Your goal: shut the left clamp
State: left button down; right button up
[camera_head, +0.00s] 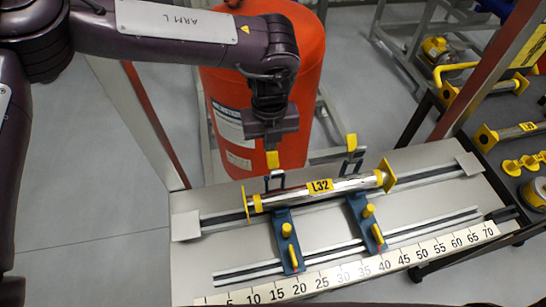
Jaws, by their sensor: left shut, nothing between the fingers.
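The left clamp (281,222) has a blue base with yellow knobs on the metal bench. Behind the pipe, a dark frame with a yellow tip (272,161) stands up in line with it. My left gripper (271,143) is shut and empty, pointing down right above this yellow tip; I cannot tell whether they touch. A shiny pipe (345,186) with yellow end flanges and an "L32" label lies across both blue bases. The right clamp (364,222) looks alike, its dark frame and yellow tip (351,142) also upright. My right gripper is not in view.
A numbered ruler (345,275) runs along the bench's front edge. A large red cylinder (305,100) stands close behind my left gripper. A rack at the right holds yellow-flanged pipe parts (510,132). Frame posts rise at both sides of the bench.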

aim_at(275, 159)
pick_arm(q)
jog(key=shift+s, duration=0.1)
jog(key=shift+s+d, duration=0.25)
jog(key=shift+s, duration=1.1)
jog(key=shift+s+d+f+p, duration=0.15)
jog(key=shift+s+p, duration=0.2)
jog(key=shift+s, duration=0.25)
jog(key=shift+r, duration=0.2)
notch_tip(275, 159, up, 7)
jog(key=w+p, duration=0.1)
jog(key=p, duration=0.3)
jog(key=shift+p, duration=0.35)
